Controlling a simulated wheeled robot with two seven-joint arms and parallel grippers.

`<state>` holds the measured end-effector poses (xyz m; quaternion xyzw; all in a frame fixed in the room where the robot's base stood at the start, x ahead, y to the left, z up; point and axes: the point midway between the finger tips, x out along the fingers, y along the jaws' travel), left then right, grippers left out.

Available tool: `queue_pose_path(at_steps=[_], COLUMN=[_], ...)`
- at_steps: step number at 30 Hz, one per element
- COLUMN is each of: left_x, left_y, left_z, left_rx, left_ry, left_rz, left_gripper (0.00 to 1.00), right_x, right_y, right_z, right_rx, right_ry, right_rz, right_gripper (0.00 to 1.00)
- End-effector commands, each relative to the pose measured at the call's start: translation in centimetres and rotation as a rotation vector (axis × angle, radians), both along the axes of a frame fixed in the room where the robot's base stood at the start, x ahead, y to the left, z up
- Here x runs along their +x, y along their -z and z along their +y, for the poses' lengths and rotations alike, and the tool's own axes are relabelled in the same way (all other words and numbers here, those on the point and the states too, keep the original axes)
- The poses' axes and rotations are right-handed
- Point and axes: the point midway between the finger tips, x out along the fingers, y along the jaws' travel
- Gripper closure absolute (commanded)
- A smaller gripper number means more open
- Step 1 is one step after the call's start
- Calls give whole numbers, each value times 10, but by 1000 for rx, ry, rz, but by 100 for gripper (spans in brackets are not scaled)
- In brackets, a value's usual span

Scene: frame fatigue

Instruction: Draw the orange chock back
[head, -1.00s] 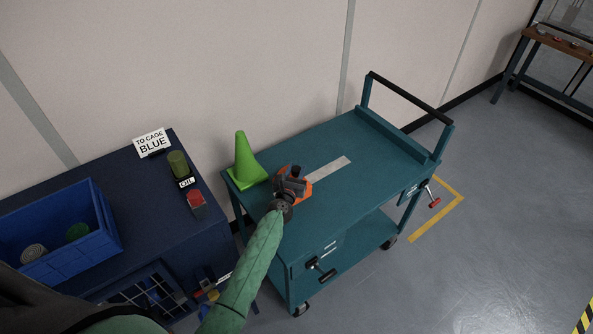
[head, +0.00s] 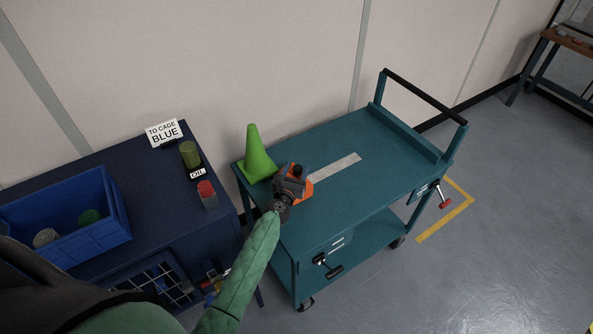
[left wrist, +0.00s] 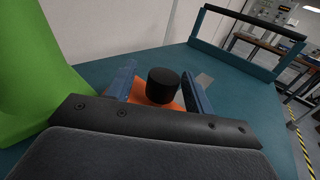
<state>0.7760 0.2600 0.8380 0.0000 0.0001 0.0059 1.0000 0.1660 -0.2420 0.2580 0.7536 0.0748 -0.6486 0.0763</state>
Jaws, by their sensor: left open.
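The orange chock (head: 308,184) lies on the teal cart's top (head: 345,200), next to the green cone. Its black knob (left wrist: 163,85) stands up between the two fingers in the left wrist view. My left gripper (head: 294,174) is over the chock, open, with a finger on each side of the knob. I cannot tell whether either finger touches it. The gripper hides much of the chock in the head view; an orange part also shows in the left wrist view (left wrist: 150,99). My right gripper is not in view.
A green cone (head: 254,156) stands close left of my gripper. A pale strip (head: 335,168) runs along the cart top beyond the chock. The cart's black handle (head: 425,95) is at the far end. A dark blue bench with a blue bin (head: 70,251) is at left.

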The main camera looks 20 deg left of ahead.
Motion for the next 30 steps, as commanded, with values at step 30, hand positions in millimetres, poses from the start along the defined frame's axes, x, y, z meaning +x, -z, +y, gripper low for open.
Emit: queue_pose_path(at_steps=[30], left_x=[-80], left_y=[0], left_z=[0], left_rx=[0], left_ry=[-1], left_rz=[-1], left_gripper=[48], right_x=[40], right_y=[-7], right_z=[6], right_rx=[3], right_ry=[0], right_rz=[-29], right_gripper=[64])
